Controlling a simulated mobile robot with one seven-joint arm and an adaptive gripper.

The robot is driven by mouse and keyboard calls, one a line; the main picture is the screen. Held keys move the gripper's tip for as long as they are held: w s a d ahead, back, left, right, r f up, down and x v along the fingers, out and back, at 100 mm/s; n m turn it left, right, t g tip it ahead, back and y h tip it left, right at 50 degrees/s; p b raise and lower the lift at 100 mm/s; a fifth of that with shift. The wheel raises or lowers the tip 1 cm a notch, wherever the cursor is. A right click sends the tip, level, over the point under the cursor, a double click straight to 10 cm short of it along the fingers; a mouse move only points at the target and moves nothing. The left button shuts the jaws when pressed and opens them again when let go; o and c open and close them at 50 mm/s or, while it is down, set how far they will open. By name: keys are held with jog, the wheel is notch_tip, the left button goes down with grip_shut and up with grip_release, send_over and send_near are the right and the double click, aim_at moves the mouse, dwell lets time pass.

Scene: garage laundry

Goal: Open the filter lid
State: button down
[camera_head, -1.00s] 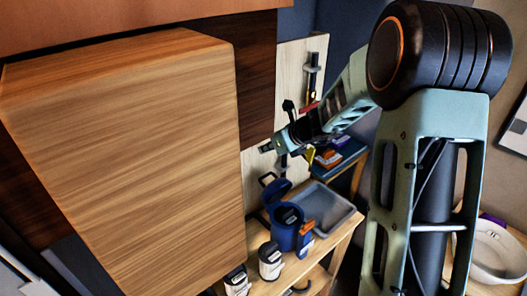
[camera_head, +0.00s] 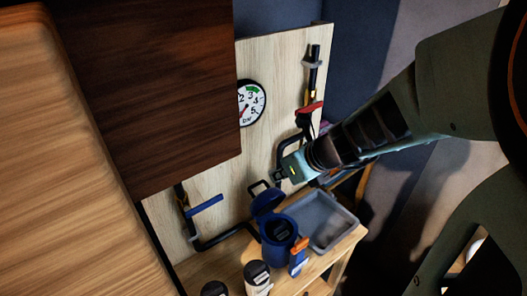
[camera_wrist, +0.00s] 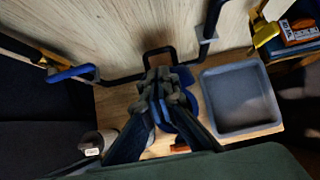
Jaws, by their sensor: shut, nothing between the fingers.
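The filter is a blue canister (camera_head: 278,240) on the wooden bench, with a dark cartridge-like shape in its open mouth. Its blue lid (camera_head: 268,203) stands raised and tilted at the back of the canister, with a black loop handle (camera_head: 257,187) at its upper end. The handle also shows in the wrist view (camera_wrist: 159,52). My gripper (camera_head: 279,175) is shut and empty, just above and right of the lid in the head view. In the wrist view my fingers (camera_wrist: 163,76) hide most of the lid and canister. I cannot tell whether they touch the lid.
A grey tray (camera_head: 325,222) sits right of the canister. A blue-orange item (camera_head: 299,257) and a dark-topped jar (camera_head: 257,277) stand in front. A pipe with a blue lever (camera_head: 205,206) and a gauge (camera_head: 251,103) are on the backboard. A wooden cabinet (camera_head: 70,160) fills the left.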

jog(key=b+x, duration=0.3)
jog(key=x, duration=0.6)
jog(key=shift+a+f, duration=0.15)
jog(key=shift+f, duration=0.2)
jog(key=shift+w+a+f+b, duration=0.1)
jog(key=shift+b, duration=0.2)
jog(key=shift+w+a+f, duration=0.25)
jog(key=shift+w+a, duration=0.2)
jog(key=shift+w, duration=0.25)
jog(key=shift+w+a+f, duration=0.25)
jog(key=shift+w+a, duration=0.2)
jog(key=shift+w, duration=0.2)
jog(key=shift+w+a+f, duration=0.3)
jog(key=shift+w+a, duration=0.15)
jog(key=shift+w, duration=0.25)
jog(key=shift+s+r, duration=0.1)
